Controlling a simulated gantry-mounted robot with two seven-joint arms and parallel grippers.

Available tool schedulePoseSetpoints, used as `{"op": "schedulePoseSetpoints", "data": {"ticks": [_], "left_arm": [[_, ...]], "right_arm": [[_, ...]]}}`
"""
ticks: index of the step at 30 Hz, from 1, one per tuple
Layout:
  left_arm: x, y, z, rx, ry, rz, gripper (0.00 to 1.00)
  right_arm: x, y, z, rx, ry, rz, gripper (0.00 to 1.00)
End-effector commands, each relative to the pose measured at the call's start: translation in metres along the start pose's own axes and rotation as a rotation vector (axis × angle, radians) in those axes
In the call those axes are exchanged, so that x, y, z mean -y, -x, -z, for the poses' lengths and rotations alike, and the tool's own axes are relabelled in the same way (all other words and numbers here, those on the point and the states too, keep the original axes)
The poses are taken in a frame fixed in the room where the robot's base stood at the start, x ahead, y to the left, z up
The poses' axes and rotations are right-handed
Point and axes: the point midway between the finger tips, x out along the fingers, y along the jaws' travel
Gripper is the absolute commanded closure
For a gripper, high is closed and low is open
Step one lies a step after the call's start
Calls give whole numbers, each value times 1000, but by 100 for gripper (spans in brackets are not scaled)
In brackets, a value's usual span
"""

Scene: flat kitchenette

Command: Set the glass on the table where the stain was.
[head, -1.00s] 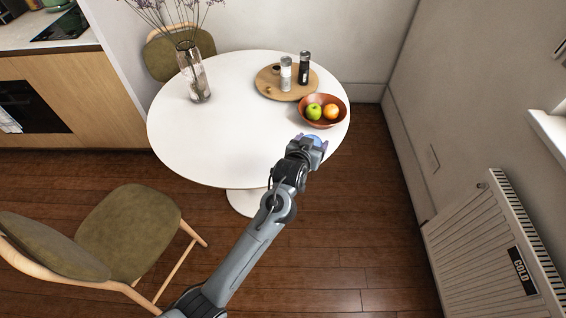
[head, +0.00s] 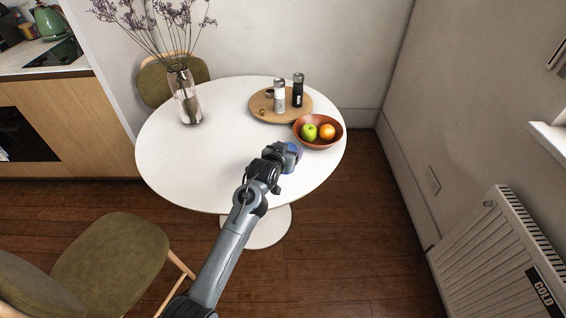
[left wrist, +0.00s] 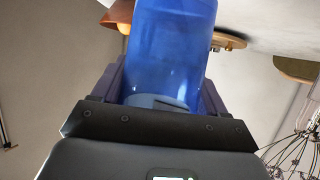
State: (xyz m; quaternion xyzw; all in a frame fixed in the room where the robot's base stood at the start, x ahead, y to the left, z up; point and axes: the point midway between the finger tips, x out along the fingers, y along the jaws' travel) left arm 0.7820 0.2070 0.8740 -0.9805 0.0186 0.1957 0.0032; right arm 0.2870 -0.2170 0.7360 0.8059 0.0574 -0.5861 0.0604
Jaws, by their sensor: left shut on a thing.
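A blue see-through glass (left wrist: 170,50) fills the upper middle of the left wrist view, between the fingers of my left gripper (left wrist: 163,95). In the head view my left gripper (head: 289,154) is over the right front part of the white round table (head: 200,165), shut on the glass. Only a small bluish part of the glass (head: 295,150) shows there, just in front of the fruit bowl. Whether it touches the table top cannot be told. No stain shows on the visible table top. My right gripper is not in view.
A copper bowl (head: 318,143) with a green apple and an orange stands close beyond the gripper. Behind it is a round wooden board (head: 262,112) with two shakers. A vase (head: 186,105) stands at the left back. The table's left front is clear.

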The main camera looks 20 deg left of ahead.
Motion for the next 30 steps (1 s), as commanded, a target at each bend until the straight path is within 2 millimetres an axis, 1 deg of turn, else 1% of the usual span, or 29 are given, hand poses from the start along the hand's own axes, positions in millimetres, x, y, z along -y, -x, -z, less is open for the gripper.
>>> {"op": "schedulePoseSetpoints", "data": {"ticks": [1, 3, 7, 11, 18, 20, 30], "left_arm": [[7, -3, -2, -3, 0, 2, 70], [12, -5, -5, -3, -1, 1, 70], [18, -7, -6, -4, 0, 1, 70], [18, -9, -11, -4, 0, 0, 70], [18, -20, -38, -2, 0, 0, 70], [18, -22, -43, -2, 0, 0, 70], [18, -22, -44, -4, 0, 0, 70]], "right_arm": [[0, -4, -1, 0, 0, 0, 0], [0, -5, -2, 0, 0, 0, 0], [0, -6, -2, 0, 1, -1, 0], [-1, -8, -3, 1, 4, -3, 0], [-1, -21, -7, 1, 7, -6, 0], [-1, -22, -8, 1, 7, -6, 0], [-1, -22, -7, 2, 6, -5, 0]]}}
